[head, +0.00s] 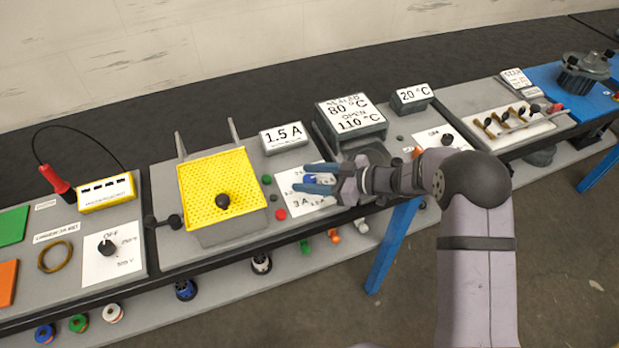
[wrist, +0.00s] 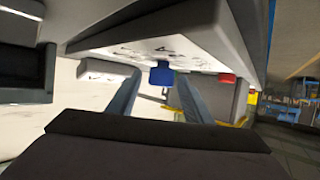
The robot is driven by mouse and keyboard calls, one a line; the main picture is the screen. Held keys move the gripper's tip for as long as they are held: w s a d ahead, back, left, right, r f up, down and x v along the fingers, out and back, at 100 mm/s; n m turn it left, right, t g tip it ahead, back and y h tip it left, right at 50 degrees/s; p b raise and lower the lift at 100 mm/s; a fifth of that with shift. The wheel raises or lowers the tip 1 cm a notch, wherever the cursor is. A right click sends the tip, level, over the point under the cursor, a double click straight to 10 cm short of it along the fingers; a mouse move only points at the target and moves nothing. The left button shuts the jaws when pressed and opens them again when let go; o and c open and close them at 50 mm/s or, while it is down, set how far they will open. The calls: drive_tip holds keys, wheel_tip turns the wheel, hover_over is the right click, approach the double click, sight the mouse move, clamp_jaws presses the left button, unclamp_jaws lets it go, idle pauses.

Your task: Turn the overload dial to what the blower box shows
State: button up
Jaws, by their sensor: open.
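The overload dial shows as a blue knob (head: 319,180) on a white plate (head: 292,187) with a "3 A" mark; my fingers hide much of the plate. My gripper (head: 309,178) is open, with its blue fingers above and below the knob in the head view. In the wrist view the knob (wrist: 162,74) stands between and just beyond the fingertips of my gripper (wrist: 160,88); I cannot tell whether they touch it. The pointer is not readable. A grey box (head: 285,151) behind the plate reads "1.5 A"; I take it as the blower box.
Left of the plate are green and red buttons (head: 281,214) and a yellow mesh panel (head: 190,200) with a black knob. Behind my gripper, a grey box (head: 352,115) reads 80 °C and 110 °C; another box (head: 412,97) reads 20 °C.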

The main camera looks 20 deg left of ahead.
sight(309, 178)
wheel_tip(309, 178, up, 10)
drive_tip(key=shift+f+b, duration=0.15)
drive_tip(key=shift+b, duration=0.5)
